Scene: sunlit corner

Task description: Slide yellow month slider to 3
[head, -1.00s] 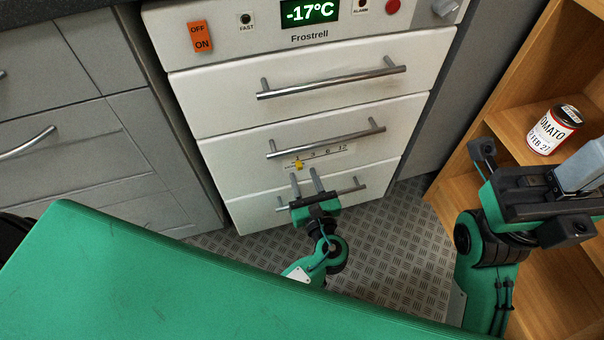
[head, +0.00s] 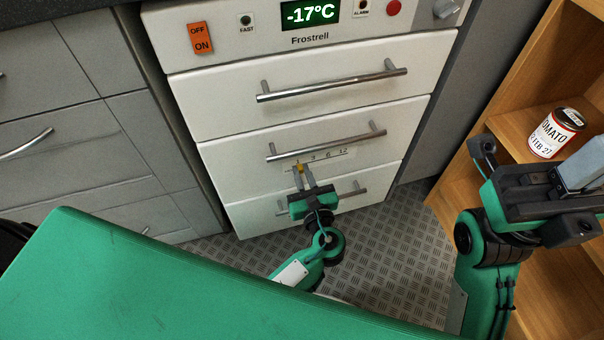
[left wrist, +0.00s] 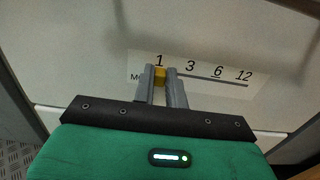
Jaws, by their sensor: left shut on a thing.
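The yellow month slider (left wrist: 160,77) sits at the left end of its dark slot, just under the 1 of the printed scale (left wrist: 217,71) reading 1, 3, 6, 12. It shows small in the head view (head: 299,167), on the middle white drawer front (head: 230,155). My left gripper (head: 303,169) is shut on the slider, one grey finger on each side of it. The left fingers hide part of the label at the scale's left. My right gripper (head: 578,172) is at the right of the head view, away from the scale; its fingertips are not clear.
A metal bar handle (head: 325,142) runs just above the scale, and another (head: 345,193) is on the drawer below, behind my left gripper. A tomato can (head: 555,133) stands on the wooden shelf (head: 515,125) near my right arm. A green surface (head: 150,275) fills the front.

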